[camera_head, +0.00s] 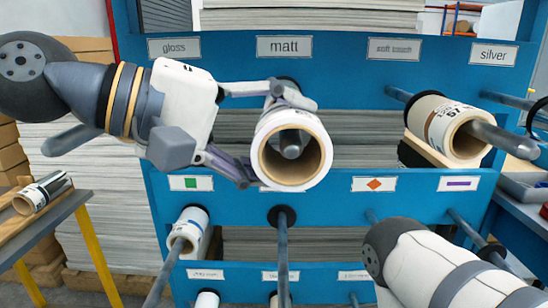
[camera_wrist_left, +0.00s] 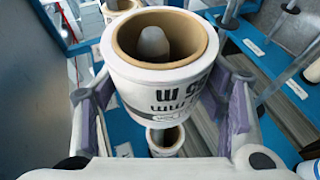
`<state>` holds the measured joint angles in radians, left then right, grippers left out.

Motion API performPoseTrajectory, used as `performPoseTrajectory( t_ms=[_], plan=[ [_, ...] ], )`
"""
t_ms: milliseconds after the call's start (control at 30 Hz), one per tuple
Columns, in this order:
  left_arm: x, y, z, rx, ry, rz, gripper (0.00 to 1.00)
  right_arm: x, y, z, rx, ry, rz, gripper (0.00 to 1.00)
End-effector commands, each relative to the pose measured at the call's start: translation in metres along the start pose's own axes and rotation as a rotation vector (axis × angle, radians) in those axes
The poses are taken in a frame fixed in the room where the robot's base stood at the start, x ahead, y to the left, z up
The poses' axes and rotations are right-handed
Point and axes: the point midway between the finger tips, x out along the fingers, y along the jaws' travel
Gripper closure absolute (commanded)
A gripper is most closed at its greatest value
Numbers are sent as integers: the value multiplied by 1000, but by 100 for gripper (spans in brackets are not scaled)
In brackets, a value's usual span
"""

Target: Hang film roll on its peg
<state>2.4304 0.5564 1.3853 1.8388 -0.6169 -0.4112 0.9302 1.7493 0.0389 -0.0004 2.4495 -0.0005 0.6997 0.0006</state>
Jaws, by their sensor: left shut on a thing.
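My left gripper (camera_head: 270,130) is shut on a white film roll (camera_head: 262,133) with a brown core, held in front of the rack under the "matt" label (camera_head: 284,46). The roll's open end faces the head camera. A grey peg tip (camera_head: 291,150) shows inside the core, so the roll is around the peg; how deep it sits cannot be told. The left wrist view also shows the roll (camera_wrist_left: 165,85) between both fingers, with the rounded peg tip (camera_wrist_left: 153,42) in its core. My right gripper is out of view; only part of my right arm shows at lower right.
Another roll (camera_head: 440,128) hangs on the "soft touch" peg (camera_head: 505,138). The "silver" peg (camera_head: 508,100) looks bare. Below, a roll (camera_head: 193,222) hangs on the left peg, and the peg beside it (camera_head: 282,255) is bare. A roll (camera_head: 40,193) lies on a side table (camera_head: 52,222).

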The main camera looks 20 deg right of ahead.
Motion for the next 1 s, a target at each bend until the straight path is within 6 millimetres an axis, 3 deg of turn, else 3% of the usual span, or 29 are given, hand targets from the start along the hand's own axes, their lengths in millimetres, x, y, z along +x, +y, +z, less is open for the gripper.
performPoseTrajectory(
  t_ms=[1000],
  plan=[
    [56,-1,-132,-4,0,1,68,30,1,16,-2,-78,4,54]
  ],
)
